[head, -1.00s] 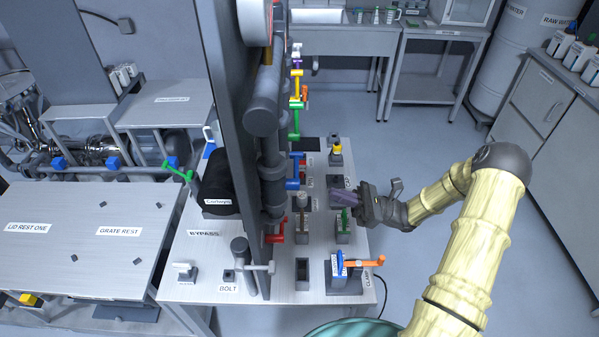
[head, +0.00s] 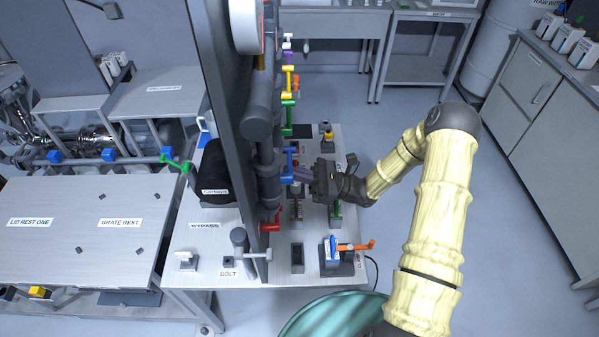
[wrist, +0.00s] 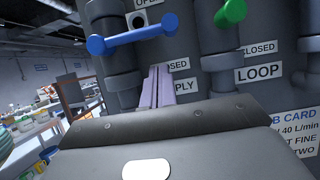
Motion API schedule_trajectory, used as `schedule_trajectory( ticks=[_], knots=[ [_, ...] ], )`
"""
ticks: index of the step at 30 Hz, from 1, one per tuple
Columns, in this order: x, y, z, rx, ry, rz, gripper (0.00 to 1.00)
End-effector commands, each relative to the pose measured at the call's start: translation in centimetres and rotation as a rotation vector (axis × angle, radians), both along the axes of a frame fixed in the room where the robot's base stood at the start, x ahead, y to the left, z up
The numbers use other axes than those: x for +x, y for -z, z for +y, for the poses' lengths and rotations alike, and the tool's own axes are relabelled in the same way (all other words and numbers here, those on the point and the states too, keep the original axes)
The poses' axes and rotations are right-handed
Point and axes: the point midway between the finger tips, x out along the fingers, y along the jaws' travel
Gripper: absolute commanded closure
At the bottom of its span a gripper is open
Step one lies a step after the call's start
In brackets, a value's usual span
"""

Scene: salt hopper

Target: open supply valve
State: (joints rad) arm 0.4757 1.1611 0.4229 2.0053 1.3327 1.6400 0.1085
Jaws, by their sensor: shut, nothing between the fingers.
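A valve with a blue lever handle (head: 290,165) is on the upright panel. In the wrist view the blue handle (wrist: 132,35) lies roughly level, slightly tilted, above my fingers. A partly hidden label (wrist: 182,87) ending in "PLY" is beside the fingers, with a label ending in "OSED" above it and part of an "OPEN" label higher up. My gripper (head: 304,174) is shut and empty, its purple fingers pointing at the panel close to the blue handle. In the wrist view the shut fingertips (wrist: 158,72) appear just below the handle; contact cannot be told.
A green handle (wrist: 231,14) is to the right, above a "LOOP" label (wrist: 258,71). In the head view a red handle (head: 270,222) is nearer and green (head: 288,110) and yellow ones are farther along. The floor at right is open.

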Motion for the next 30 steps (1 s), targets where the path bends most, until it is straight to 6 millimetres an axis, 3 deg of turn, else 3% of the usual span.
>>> schedule_trajectory(
  ticks=[1,6,16,17,21,30],
  knots=[
    [0.0,-1.2,-0.2,-0.001,0.000,-0.001,1.00],
    [0.0,-2.4,-0.5,0.000,0.000,-0.001,1.00],
    [0.0,-2.5,-0.5,0.001,-0.001,0.000,1.00],
    [-0.2,-2.5,1.6,0.002,-0.008,0.002,1.00],
    [0.0,-2.5,0.0,0.000,-0.003,-0.006,1.00],
    [0.2,-2.8,-0.8,-0.002,0.004,-0.049,1.00]
  ],
)
